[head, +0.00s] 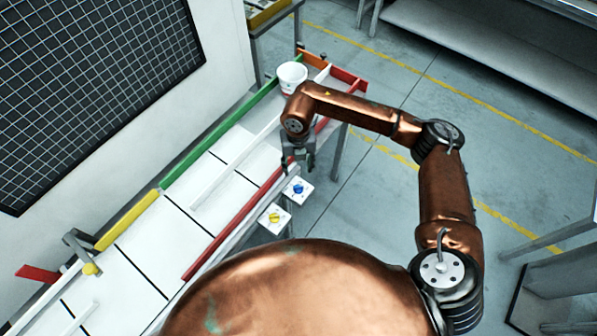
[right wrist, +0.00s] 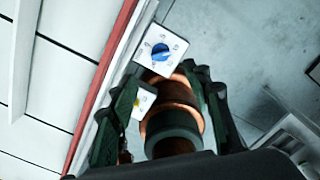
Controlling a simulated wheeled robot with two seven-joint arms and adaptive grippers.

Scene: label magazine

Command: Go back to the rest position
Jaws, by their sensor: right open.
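My right gripper (head: 299,163) hangs pointing down beside the red rail, just above the blue-knob plate in the head view. In the right wrist view its two dark fingers (right wrist: 167,82) stand apart with nothing gripped between them. A copper part of my own body shows behind them. My left gripper is in neither view. A white plate with a blue knob (head: 298,189) sits at the outer side of the bench; the knob also shows in the right wrist view (right wrist: 160,52). A plate with a yellow knob (head: 273,217) is nearer my body and partly hidden by a finger in the wrist view.
The long white bench (head: 150,240) has a red rail (head: 236,223), a green rail (head: 218,134) and a yellow rail (head: 128,220). A white bucket (head: 292,78) stands at its far end, behind my right forearm. Open grey floor (head: 375,210) lies right of the bench.

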